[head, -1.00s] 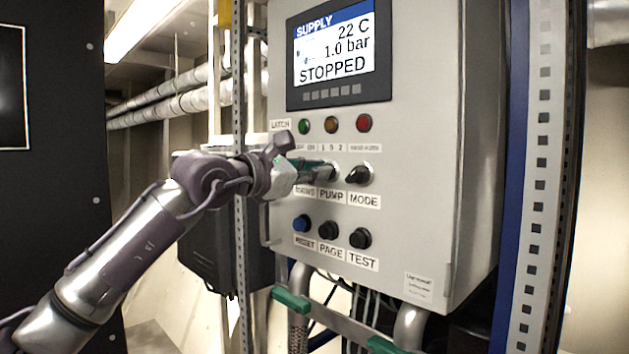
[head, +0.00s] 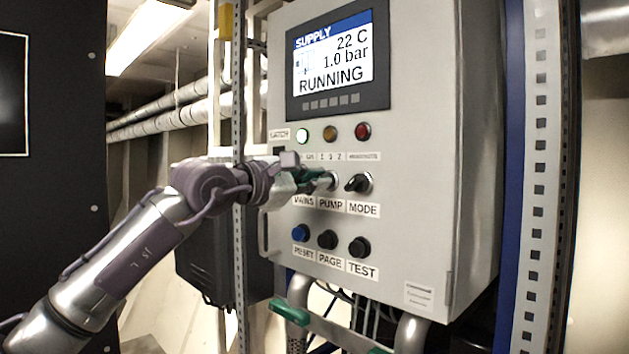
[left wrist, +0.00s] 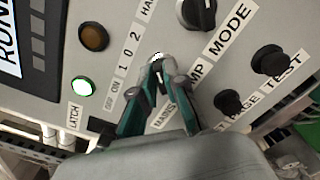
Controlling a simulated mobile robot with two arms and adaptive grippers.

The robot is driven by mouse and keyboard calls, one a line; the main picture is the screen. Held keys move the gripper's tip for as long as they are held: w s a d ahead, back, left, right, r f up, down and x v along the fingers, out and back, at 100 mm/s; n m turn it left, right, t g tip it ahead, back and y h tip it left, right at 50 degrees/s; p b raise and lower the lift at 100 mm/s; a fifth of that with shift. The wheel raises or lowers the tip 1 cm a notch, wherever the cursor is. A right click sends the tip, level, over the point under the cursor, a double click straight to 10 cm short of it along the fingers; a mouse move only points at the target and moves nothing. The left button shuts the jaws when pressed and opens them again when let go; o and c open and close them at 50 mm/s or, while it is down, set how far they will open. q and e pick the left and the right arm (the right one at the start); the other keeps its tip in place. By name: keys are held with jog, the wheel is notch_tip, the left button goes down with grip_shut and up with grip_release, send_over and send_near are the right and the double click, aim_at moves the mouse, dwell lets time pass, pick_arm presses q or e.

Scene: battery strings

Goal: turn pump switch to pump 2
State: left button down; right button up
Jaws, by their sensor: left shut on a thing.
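The pump switch (head: 333,180) is in the middle of the panel's knob row, above the PUMP label (head: 331,204) and below a "1 0 2" scale. My left gripper (head: 322,179) comes in from the left and is shut on this switch. In the left wrist view the teal fingers (left wrist: 160,68) close around the switch and cover most of it, so I cannot tell which position its pointer is at. The mains switch is hidden behind the gripper. The display (head: 334,62) reads RUNNING, 22 C and 1.0 bar. My right gripper is not in view.
The mode switch (head: 359,183) is close on the right. Blue and black buttons (head: 327,240) are below. The green lamp (head: 303,135) is lit; amber and red lamps are beside it. A perforated rack post (head: 536,160) stands right of the cabinet.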

pick_arm(q)
jog(key=c, duration=1.2)
grip_release()
jog(key=shift+s, duration=0.1)
jog(key=v, duration=1.2)
jog(key=shift+r, duration=0.1)
